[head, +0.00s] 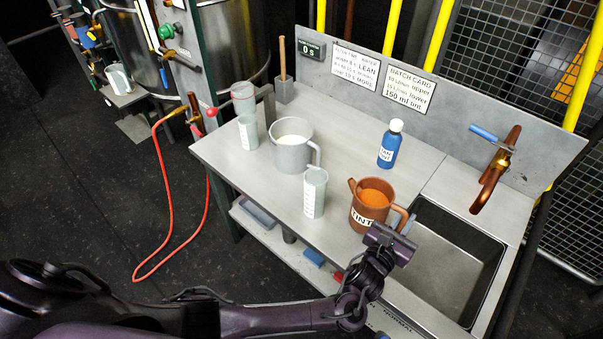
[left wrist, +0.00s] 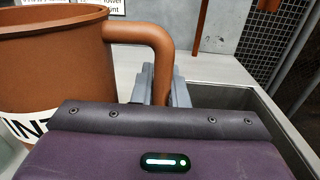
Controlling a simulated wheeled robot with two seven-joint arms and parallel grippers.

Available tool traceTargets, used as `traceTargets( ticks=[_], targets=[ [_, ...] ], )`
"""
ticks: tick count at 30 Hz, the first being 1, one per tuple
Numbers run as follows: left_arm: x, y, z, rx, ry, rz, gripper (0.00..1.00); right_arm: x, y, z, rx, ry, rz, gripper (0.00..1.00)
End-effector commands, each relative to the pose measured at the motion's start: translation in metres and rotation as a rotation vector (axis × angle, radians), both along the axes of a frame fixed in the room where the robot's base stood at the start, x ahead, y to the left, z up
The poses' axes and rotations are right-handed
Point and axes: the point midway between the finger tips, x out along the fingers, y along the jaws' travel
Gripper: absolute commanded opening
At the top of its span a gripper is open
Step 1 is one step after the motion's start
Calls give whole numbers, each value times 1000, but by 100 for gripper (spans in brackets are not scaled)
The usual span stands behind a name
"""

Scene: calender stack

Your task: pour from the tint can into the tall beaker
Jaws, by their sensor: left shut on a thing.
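The brown tint can (head: 364,218) stands upright on the steel bench, with orange liquid in it and a white TINT label. Its body (left wrist: 55,75) and curved handle (left wrist: 160,45) fill the left of the left wrist view. My left gripper (head: 402,226) is shut on the can's handle from the right, and its grey fingers (left wrist: 162,88) close around the lower handle. A clear graduated beaker (head: 315,194) stands upright left of the can. Another tall graduated one (head: 246,118) stands farther back at the left; I cannot tell which is the task's tall beaker.
A grey jug (head: 292,153) with white contents stands behind the nearer beaker. A blue bottle (head: 388,148) stands behind the can. A sink (head: 450,270) with a copper tap (head: 494,170) is to the right. Two cards hang on the backboard (head: 455,115). Bench between beaker and can is clear.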

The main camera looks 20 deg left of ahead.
Motion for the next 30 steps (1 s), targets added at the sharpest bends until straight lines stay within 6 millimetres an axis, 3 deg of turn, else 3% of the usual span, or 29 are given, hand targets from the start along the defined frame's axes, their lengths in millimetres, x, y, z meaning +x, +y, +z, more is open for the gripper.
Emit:
traceTargets(
  ticks=[3, 8, 20, 30],
  targets=[
    [-5, -14, 2, -2, -5, 12, 0, 0, 0, 5, 0, 0, 0, 36],
    [-8, -21, 1, 1, -5, 18, 0, 0, 1, 6, 1, 0, 0, 36],
    [-8, -20, 5, -17, -1, 20, 0, 0, 2, 8, 3, 1, -1, 36],
    [-6, -12, 27, -146, 35, 21, 0, 0, 2, 17, 3, 1, 0, 36]
  ],
)
